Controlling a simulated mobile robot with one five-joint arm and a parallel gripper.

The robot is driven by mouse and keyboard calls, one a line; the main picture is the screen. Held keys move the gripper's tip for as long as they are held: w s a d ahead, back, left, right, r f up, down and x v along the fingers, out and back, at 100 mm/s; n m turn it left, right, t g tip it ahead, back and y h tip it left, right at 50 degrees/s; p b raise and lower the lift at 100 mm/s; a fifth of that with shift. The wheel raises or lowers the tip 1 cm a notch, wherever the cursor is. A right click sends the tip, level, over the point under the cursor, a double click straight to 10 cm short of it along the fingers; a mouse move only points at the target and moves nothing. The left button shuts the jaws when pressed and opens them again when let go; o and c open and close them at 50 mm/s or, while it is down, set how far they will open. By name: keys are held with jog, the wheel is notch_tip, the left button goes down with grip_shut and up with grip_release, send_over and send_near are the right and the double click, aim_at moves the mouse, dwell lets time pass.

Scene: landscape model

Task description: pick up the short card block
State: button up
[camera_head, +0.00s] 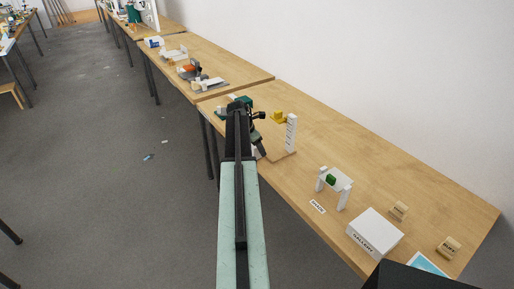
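Two small tan blocks with dark lettering sit near the right end of the near table: one block (398,211) behind the white box, the other block (449,247) farther right. The lettering is too small to read surely, so I cannot tell which, if either, is the short card block. My arm reaches forward up the middle of the view. My gripper (259,132) is at its far end, by the table's left edge, well away from both tan blocks. The fingers are small and dark, partly hidden by the arm, and their opening is unclear.
A wall runs behind. Grey floor is open left.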

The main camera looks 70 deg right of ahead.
dwell(0.3)
jog(key=p+v, duration=0.7)
jog(key=v, duration=0.1)
jog(key=shift+d+r, duration=0.1)
jog(key=shift+d, duration=0.05)
